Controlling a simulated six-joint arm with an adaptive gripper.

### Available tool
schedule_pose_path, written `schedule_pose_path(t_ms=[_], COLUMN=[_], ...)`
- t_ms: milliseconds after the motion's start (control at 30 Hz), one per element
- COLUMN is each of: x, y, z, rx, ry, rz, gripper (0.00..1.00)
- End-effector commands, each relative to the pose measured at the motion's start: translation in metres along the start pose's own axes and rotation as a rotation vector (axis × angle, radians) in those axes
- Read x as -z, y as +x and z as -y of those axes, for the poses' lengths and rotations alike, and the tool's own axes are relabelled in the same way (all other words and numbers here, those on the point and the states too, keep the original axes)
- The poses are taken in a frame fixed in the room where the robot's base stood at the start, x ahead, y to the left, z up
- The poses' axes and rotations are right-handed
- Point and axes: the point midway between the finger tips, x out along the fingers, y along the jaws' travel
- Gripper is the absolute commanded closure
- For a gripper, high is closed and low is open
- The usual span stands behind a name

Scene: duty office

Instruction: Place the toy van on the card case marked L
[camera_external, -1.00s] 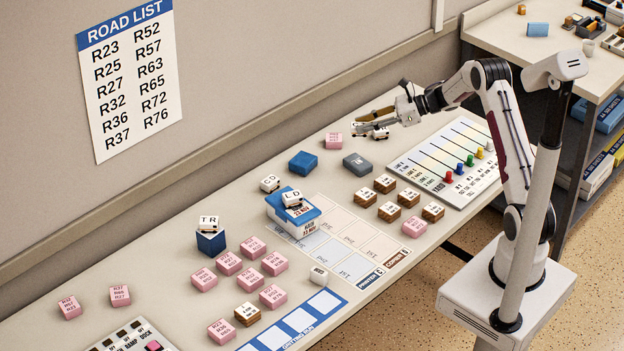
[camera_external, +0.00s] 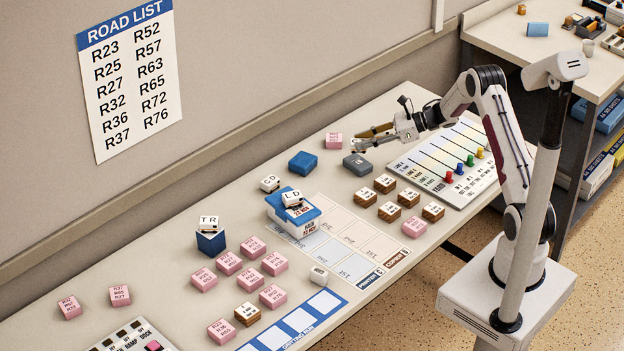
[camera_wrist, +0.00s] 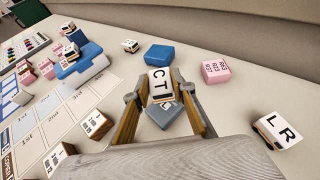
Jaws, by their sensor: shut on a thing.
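The toy van (camera_wrist: 160,84), white-topped and marked CT, is at the tips of my gripper (camera_wrist: 165,92), which is shut on it. The grey card case (camera_wrist: 165,117) shows between the fingers in the wrist view, partly covered by the van; its small light mark is hard to read. In the external view my gripper (camera_external: 366,141) is just behind and above the grey card case (camera_external: 357,165). The held van is hard to make out there. I cannot tell whether van and case touch.
A blue case (camera_wrist: 159,55) and a pink block (camera_wrist: 215,71) lie close by. Another van, marked LR (camera_wrist: 277,129), stands to the right in the wrist view. Several wooden blocks (camera_external: 389,211) and a lane board (camera_external: 455,165) lie near the case.

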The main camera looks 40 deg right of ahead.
Motion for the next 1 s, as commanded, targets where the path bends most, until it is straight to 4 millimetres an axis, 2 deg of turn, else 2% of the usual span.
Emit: schedule_pose_path(t_ms=[367,800,1000], x=[0.002,0.034,0.036], y=[0.001,0.014,0.015], z=[0.0,0.0,0.0], rx=[0.0,0.0,0.0], ry=[0.0,0.0,-0.001], rz=[0.0,0.0,0.0], gripper=[0.95,0.95,0.95])
